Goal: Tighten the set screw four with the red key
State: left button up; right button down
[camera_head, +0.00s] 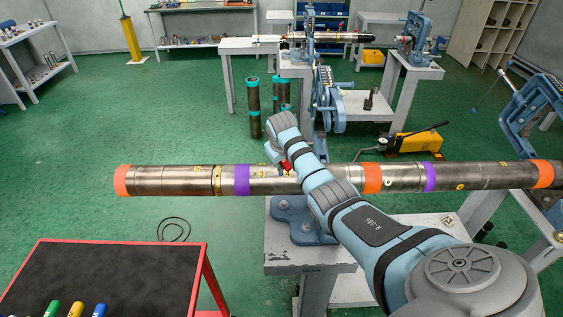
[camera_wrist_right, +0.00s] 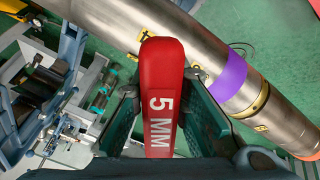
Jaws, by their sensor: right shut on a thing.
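The red key (camera_head: 286,165) is held in my right gripper (camera_head: 281,158), close to the long metal pipe (camera_head: 200,181) in the head view. In the right wrist view the red handle (camera_wrist_right: 162,60), marked "5 MM", sits between the two fingers of my right gripper (camera_wrist_right: 160,85), which are shut on it. The key's tip is hidden behind the handle, so I cannot tell whether it is in a screw. The pipe also shows in the wrist view (camera_wrist_right: 190,40), with small yellow labels too small to read surely. My left gripper is not in view.
A vise (camera_head: 300,215) on a grey stand (camera_head: 310,258) is under the pipe. A black-topped red-framed table (camera_head: 120,275) at the front left bears green, yellow and blue handles (camera_head: 75,309). A yellow pump (camera_head: 410,143) stands behind the pipe. Green floor is open at left.

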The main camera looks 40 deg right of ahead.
jog(key=shift+s+f+p, duration=0.1)
jog(key=shift+p, duration=0.3)
dwell(0.9)
jog(key=m, duration=0.5)
jog(key=shift+a+m, duration=0.1)
jog(key=shift+m, duration=0.3)
jog(key=m, duration=1.2)
jog(key=shift+w, duration=0.25)
jog(key=m, duration=0.6)
jog(key=shift+r, duration=0.2)
